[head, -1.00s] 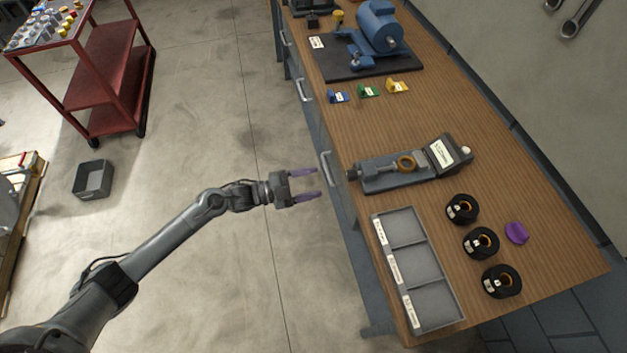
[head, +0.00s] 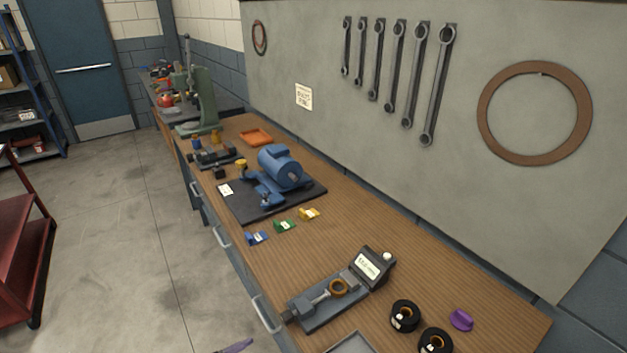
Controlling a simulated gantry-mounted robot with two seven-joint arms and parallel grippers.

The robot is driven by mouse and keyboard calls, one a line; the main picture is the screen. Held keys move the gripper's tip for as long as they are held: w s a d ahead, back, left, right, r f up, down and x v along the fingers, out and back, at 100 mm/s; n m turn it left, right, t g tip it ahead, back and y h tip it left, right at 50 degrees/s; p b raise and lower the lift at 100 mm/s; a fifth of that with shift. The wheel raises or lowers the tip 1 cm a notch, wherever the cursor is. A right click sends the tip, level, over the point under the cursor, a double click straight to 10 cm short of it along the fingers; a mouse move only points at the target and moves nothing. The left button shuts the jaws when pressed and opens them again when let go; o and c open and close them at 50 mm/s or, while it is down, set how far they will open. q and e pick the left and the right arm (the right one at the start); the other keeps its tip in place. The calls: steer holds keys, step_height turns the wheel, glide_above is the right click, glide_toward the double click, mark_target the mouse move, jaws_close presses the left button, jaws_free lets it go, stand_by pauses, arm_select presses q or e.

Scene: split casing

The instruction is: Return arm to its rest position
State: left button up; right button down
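One purple finger of my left gripper (head: 236,346) shows at the bottom edge of the head view, over the floor beside the bench. The rest of that gripper and its arm are cut off, so its opening is hidden. It is apart from the bench, and nothing shows at the visible finger. My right gripper is out of view.
The wooden bench (head: 365,230) carries a measuring fixture (head: 327,303) with a ring, black round parts (head: 404,316), a purple piece (head: 461,320), colored blocks (head: 285,225) and a blue motor unit (head: 280,172). A red cart (head: 22,245) stands left; floor between is clear.

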arm_select(q)
steer(key=s+d+f+n+t+y, duration=0.25)
steer(key=s+d+n, duration=0.35)
steer(key=s+d, duration=0.5)
steer(key=s+a+r+n+g+y, duration=0.4)
steer(key=s+a+n+g+y, duration=0.65)
steer(key=s+a, duration=0.4)
step_height(320, 180, up, 32)
steer(key=d+p, duration=0.1)
steer(key=p, duration=3.1)
steer(key=shift+s+n+t, duration=0.15)
steer(key=shift+n+t, duration=0.15)
steer(key=shift+n, duration=0.05)
